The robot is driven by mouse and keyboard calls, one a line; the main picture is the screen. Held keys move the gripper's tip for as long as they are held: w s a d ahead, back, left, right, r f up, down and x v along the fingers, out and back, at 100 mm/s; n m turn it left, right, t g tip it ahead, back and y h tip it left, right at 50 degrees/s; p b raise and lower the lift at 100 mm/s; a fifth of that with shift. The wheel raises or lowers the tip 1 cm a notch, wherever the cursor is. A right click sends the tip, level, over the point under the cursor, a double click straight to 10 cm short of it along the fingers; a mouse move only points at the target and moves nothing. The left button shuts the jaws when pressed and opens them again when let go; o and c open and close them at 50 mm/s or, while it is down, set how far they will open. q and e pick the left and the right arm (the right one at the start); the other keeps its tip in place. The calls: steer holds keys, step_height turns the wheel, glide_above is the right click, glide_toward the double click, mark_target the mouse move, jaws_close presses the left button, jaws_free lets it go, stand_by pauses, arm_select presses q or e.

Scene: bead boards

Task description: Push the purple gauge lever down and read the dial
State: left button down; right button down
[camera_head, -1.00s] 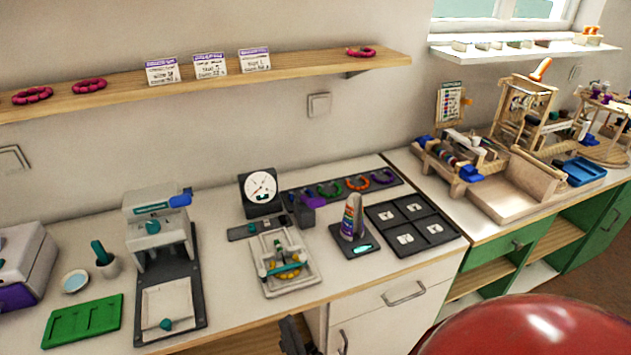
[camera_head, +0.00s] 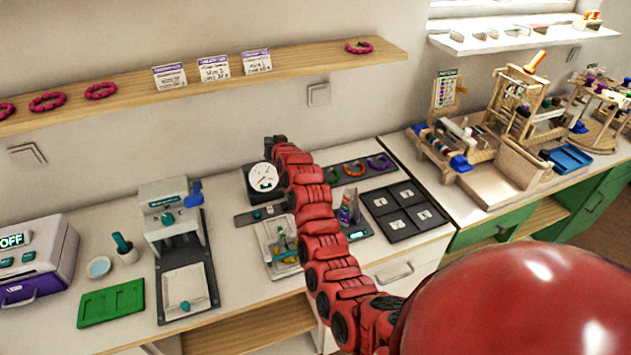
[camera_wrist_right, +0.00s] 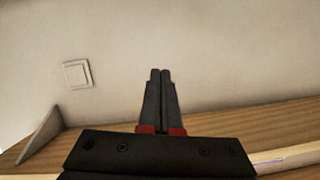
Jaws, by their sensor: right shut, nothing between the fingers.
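The gauge (camera_head: 262,180), a dark block with a white round dial and a red needle, stands at the back of the counter in the head view. The dial's marks are too small to read. Its purple lever is hidden behind my right arm. My right gripper (camera_head: 275,141) is raised over the gauge, near the wall. In the wrist view my right gripper (camera_wrist_right: 160,75) has its two fingers together with nothing between them, facing the wall. My left gripper is in neither current view.
A wooden shelf (camera_head: 215,80) with cards and pink rings runs along the wall above. Left of the gauge stands a grey press (camera_head: 168,208); to the right lies a dark compartment tray (camera_head: 404,211). A clear-sided tray (camera_head: 280,262) lies in front, partly behind my arm.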

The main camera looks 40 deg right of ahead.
steer(key=s+d+r+n+g+y, duration=0.1)
steer(key=s+d+r+g, duration=0.1)
steer(key=s+g, duration=0.3)
steer(key=s+d+r+n+g+y, duration=0.1)
steer(key=s+d+r+g, duration=0.2)
steer(key=s+g, duration=0.3)
steer(key=s+r, duration=0.1)
steer(key=s, duration=0.4)
steer(key=shift+s+d, duration=0.15)
steer(key=shift+s, duration=0.1)
steer(key=shift+f, duration=0.1)
steer(key=p+x, duration=0.1)
steer(key=x, duration=0.2)
steer(key=s+p+x, duration=0.1)
steer(key=p+x, duration=0.1)
steer(key=x, duration=0.2)
steer(key=p+x, duration=0.2)
steer(key=x, duration=0.1)
steer(key=shift+f, duration=0.55)
steer(key=shift+s+f+p, duration=0.4)
steer(key=shift+f+p, duration=0.2)
steer(key=shift+s+a+f, duration=0.2)
steer(key=shift+a+f, duration=0.1)
steer(key=shift+f, duration=0.25)
steer(key=shift+f, duration=0.1)
